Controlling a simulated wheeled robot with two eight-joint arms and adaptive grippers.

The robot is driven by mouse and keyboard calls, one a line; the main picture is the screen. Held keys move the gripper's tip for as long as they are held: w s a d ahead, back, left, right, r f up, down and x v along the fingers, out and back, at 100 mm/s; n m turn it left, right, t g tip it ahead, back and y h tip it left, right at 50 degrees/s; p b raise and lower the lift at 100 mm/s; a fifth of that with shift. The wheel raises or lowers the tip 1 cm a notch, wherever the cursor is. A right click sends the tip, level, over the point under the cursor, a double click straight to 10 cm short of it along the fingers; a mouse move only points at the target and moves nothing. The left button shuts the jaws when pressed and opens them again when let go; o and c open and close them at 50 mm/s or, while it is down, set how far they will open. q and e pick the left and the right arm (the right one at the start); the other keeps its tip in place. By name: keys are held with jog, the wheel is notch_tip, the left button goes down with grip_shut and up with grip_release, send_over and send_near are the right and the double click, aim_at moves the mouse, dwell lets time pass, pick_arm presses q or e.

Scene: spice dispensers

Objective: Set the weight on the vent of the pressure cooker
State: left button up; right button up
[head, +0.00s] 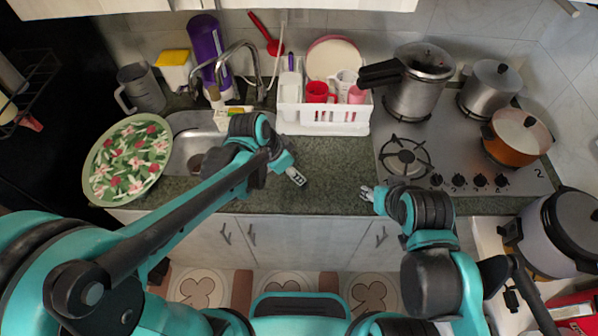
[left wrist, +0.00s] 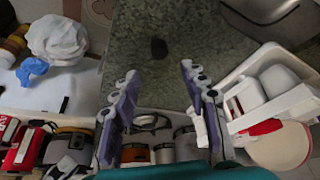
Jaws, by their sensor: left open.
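The pressure cooker (head: 418,92) stands on the back left of the stove, its lid on and its long black handle pointing left. Its vent is too small to make out. A small dark piece (left wrist: 159,48), likely the weight, lies on the green counter in the left wrist view. I cannot make it out in the head view. My left gripper (head: 297,178) is over the counter. Its fingers (left wrist: 160,88) are spread and empty, with the dark piece beyond the gap between them. My right gripper (head: 367,193) is at the counter's front edge, its tips seemingly apart.
A white dish rack (head: 322,125) with cups stands behind the counter's middle. The sink (head: 190,150) and a floral plate (head: 128,158) are to the left. A steel pot (head: 489,90) and an orange pot (head: 514,140) share the stove (head: 455,160). The counter between the grippers looks clear.

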pick_arm(q)
jog(key=s+a+r+n+t+y, duration=0.2)
jog(key=s+a+r+n, duration=0.2)
jog(key=a, duration=0.3)
jog(key=s+a+r+n+t+y, duration=0.1)
jog(key=s+a+r+n+t, duration=0.1)
jog(key=s+a+n, duration=0.4)
jog(key=shift+a+r+n+y, duration=0.4)
jog(key=shift+a+r, duration=0.45)
jog(key=shift+a, duration=0.2)
